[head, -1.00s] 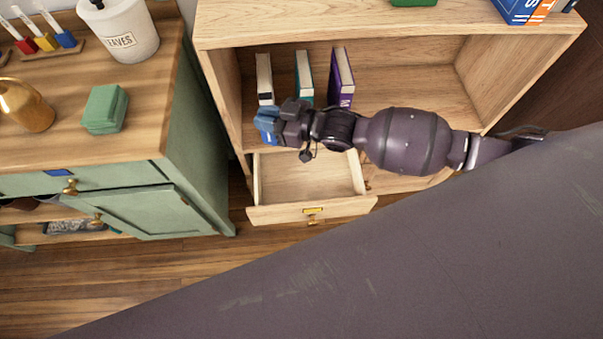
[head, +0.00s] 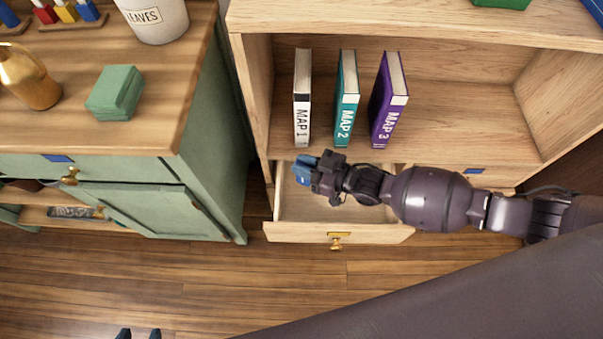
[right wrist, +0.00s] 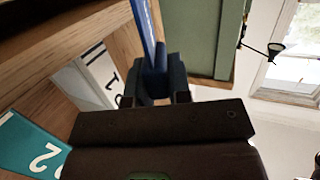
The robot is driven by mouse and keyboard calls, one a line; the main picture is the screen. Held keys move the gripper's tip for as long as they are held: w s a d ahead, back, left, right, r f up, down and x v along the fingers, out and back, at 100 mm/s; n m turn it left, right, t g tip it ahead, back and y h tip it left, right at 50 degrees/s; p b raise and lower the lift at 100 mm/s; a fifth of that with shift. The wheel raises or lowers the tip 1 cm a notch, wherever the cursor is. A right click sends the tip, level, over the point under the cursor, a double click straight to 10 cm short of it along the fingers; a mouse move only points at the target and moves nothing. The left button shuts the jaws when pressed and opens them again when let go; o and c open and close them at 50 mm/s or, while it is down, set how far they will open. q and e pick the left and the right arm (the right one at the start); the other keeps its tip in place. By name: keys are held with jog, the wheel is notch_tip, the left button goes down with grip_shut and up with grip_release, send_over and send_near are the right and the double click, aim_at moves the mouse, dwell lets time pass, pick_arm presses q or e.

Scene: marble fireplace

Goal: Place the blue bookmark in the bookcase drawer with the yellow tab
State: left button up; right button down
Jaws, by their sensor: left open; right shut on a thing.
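The bookcase drawer (head: 285,231) with the yellow tab (head: 341,234) is pulled open at the bottom of the bookcase, and the part of its inside that shows looks empty. My right gripper (head: 302,169) is over the left part of this drawer, its arm crossing from the right. In the right wrist view its fingers (right wrist: 153,88) are shut on the thin blue bookmark (right wrist: 143,25), seen edge-on. In the head view I cannot clearly tell the bookmark from the blue fingertips. My left gripper (head: 139,334) shows only as two separated fingertips at the bottom edge.
Books MAP 1 (head: 301,100), MAP 2 (head: 345,105) and MAP 3 (head: 388,100) stand on the shelf above the drawer. A drawer with a blue tab (head: 474,171) is at the right. A green cabinet (head: 215,150) stands left of the bookcase. The wooden floor in front is clear.

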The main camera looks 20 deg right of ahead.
notch_tip(320, 180, down, 2)
jog(key=shift+f+b, duration=0.2)
jog(key=shift+b, duration=0.1)
jog(key=shift+f, duration=0.25)
notch_tip(320, 180, down, 4)
jog(key=shift+b, duration=0.85)
jog(key=shift+r, duration=0.25)
jog(key=shift+f, duration=0.2)
pick_arm(q)
jog(key=shift+w+d+f+t, duration=0.1)
jog(key=shift+w+f+t, duration=0.1)
jog(key=shift+w+t, duration=0.1)
pick_arm(e)
jog(key=c, duration=1.1)
grip_release()
jog(key=shift+o, duration=0.2)
jog(key=shift+r, duration=0.1)
